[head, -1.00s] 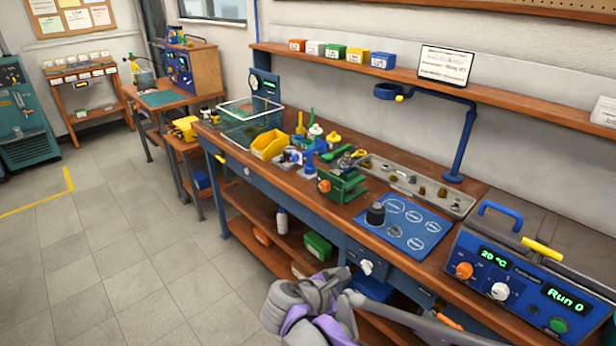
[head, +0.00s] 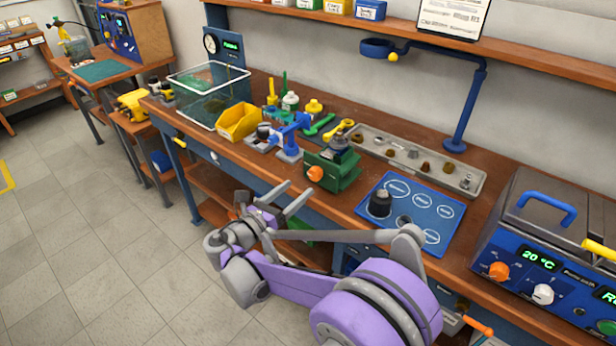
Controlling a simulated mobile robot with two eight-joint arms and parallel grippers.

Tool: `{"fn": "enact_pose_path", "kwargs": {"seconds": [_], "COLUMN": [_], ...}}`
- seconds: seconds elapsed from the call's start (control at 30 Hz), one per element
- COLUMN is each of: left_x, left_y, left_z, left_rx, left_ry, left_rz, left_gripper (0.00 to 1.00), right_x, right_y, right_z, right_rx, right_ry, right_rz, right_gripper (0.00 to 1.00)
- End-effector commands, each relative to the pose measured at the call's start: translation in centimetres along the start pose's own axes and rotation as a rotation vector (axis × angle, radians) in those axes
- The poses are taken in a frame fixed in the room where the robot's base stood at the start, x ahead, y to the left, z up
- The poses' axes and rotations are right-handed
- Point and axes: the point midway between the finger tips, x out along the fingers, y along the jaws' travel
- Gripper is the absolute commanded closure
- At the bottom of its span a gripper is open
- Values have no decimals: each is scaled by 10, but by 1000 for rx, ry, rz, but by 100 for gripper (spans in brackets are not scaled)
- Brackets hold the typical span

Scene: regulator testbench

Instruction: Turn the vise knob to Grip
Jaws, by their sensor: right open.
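The green vise (head: 345,178) stands on the wooden workbench near its front edge. Its orange knob (head: 315,174) is on the side facing me; its markings are too small to read. A dark grey round part (head: 338,143) shows at the top of the vise; I cannot tell whether it is clamped. My right gripper (head: 300,188) is open and empty, just in front of the bench edge, below and left of the knob. Its fingers point up toward the bench and appear apart from the knob. My left gripper is not in view.
A blue mat (head: 425,222) with a black cylinder (head: 380,203) lies right of the vise. A yellow bin (head: 239,122) and blue fixtures (head: 289,150) stand to its left. A metal parts tray (head: 455,177) lies behind. A blue test unit (head: 560,240) stands far right.

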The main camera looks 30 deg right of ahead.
Motion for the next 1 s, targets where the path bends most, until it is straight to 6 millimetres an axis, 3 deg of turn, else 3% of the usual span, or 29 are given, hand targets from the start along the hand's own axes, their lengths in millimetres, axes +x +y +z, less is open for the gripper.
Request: {"fn": "enact_pose_path", "kwargs": {"seconds": [0.1,0.3,0.73,1.0], "left_x": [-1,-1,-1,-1], "left_y": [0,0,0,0], "left_z": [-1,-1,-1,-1], "left_rx": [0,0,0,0], "left_ry": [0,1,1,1], "left_rz": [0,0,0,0], "left_gripper": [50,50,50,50], "right_x": [25,53,64,64], "right_y": [-1,-1,0,0], "right_z": [0,0,0,0], "right_rx": [1,2,2,2], "right_ry": [1,1,1,1], "right_rz": [-5,-3,0,0], "right_gripper": [21,21,21,68]}}
